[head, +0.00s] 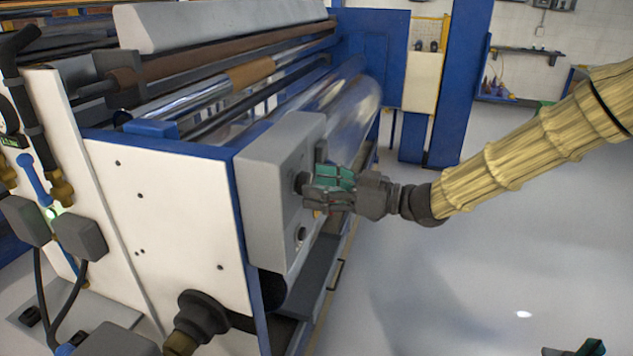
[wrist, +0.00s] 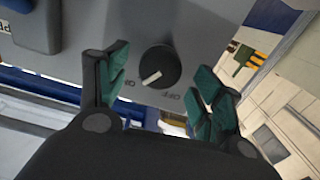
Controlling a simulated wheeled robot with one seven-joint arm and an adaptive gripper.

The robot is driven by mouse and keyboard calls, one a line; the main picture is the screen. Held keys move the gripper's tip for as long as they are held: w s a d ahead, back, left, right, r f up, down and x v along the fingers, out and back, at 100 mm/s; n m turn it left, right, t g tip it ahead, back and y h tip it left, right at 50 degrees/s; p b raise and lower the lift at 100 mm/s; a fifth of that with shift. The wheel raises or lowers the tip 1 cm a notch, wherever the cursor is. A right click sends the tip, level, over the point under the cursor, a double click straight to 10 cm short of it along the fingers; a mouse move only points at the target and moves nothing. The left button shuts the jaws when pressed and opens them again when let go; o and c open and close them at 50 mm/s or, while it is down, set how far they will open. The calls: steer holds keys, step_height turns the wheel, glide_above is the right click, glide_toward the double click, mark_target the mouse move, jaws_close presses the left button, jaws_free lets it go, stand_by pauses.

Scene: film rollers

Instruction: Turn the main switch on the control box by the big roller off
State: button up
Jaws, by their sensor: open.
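The grey control box (head: 270,190) is mounted on the end of the big roller machine, and its panel (wrist: 205,45) fills the upper part of the wrist view. The main switch is a round black knob (wrist: 160,66) with a pale pointer line. The pointer slants down-left; ON and OFF labels show below the knob, ON to the left and OFF to the right. My gripper (wrist: 160,85) is open, with one green-padded finger on each side of the knob. In the head view my gripper (head: 318,190) is at the box face and partly hides the knob. I cannot tell whether the fingers touch it.
The big shiny roller (head: 345,120) lies behind the box. Another round control (head: 301,234) sits lower on the box face. A dark ledge (head: 318,270) runs below. The floor (head: 430,270) to the right is open, with a blue post (head: 460,80) farther back.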

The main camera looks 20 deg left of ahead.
steer(key=shift+a, duration=0.4)
steer(key=c, duration=1)
